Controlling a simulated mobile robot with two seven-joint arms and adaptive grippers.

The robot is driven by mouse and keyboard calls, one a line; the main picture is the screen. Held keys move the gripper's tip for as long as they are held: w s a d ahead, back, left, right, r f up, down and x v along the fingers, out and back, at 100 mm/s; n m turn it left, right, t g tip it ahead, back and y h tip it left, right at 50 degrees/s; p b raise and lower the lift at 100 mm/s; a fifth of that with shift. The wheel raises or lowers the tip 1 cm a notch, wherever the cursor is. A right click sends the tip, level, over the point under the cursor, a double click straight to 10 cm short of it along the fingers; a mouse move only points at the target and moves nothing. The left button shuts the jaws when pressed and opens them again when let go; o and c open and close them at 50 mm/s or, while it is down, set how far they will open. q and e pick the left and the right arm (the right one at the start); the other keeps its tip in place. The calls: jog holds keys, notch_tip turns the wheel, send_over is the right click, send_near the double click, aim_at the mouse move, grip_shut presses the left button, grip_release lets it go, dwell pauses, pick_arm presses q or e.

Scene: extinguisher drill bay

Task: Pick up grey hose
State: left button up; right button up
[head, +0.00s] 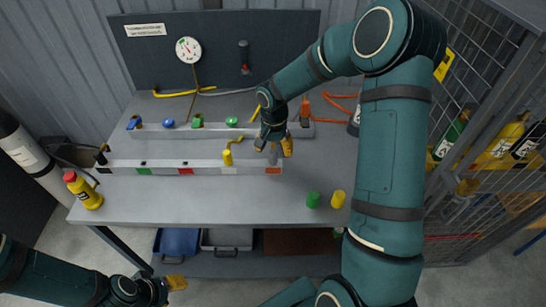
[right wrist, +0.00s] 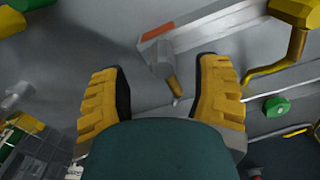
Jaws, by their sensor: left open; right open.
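The grey hose end (head: 273,154) stands at the right end of the front rail, by its orange mark, partly hidden by my right gripper (head: 276,147). In the right wrist view what appears to be the same grey fitting (right wrist: 157,57), with a brass-coloured tip (right wrist: 175,88), lies between the two yellow fingers of my right gripper (right wrist: 160,68). The fingers are open, with a gap showing on both sides. The rest of the grey hose is not clear. My left gripper (head: 175,284) is open, low at the front left, away from the bench.
The front rail (head: 205,168) carries a yellow hose end (head: 227,157) left of my right gripper. A mesh cage (head: 495,70) is right.

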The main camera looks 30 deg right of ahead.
aim_at(273, 152)
jog(key=f, duration=0.4)
jog(key=shift+w+f+b, duration=0.1)
jog(key=shift+w+b, duration=0.15)
jog(key=shift+b, duration=0.1)
grip_shut()
notch_tip(273, 152, up, 10)
jog(key=shift+r+p, duration=0.1)
jog(key=shift+p, duration=0.8)
